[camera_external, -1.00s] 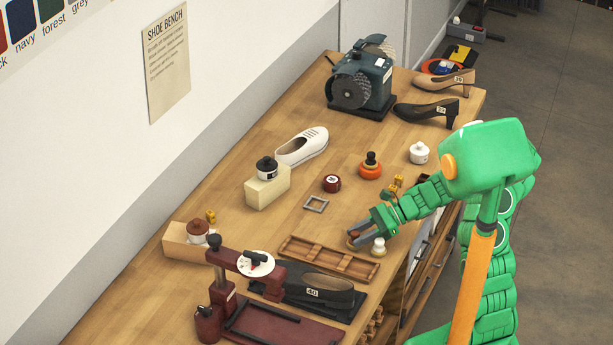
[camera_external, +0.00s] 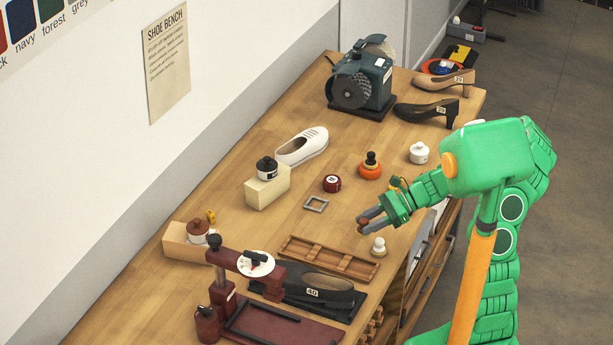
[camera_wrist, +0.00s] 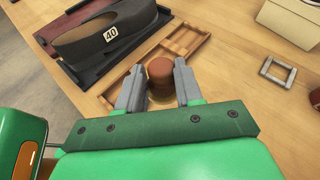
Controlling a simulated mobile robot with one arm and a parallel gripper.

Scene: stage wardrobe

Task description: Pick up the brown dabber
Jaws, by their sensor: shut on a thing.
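The brown dabber (camera_external: 363,222) is between the fingertips of my gripper (camera_external: 370,217), above the front part of the bench. In the wrist view, the dabber's rounded brown top (camera_wrist: 160,70) shows between the two grey fingers of my gripper (camera_wrist: 158,82), which are shut on it. The fingers and its own top partly hide the lower part of the dabber. A dabber with a white body (camera_external: 378,247) stands on the bench just below and to the right of the held one.
A wooden compartment tray (camera_external: 330,259) lies just left of my gripper. Beyond it sit a black shoe marked 40 (camera_external: 320,288) and a dark red press (camera_external: 222,285). A small grey frame (camera_external: 316,204), a dark red tin (camera_external: 332,183) and an orange-based dabber (camera_external: 370,167) stand further back.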

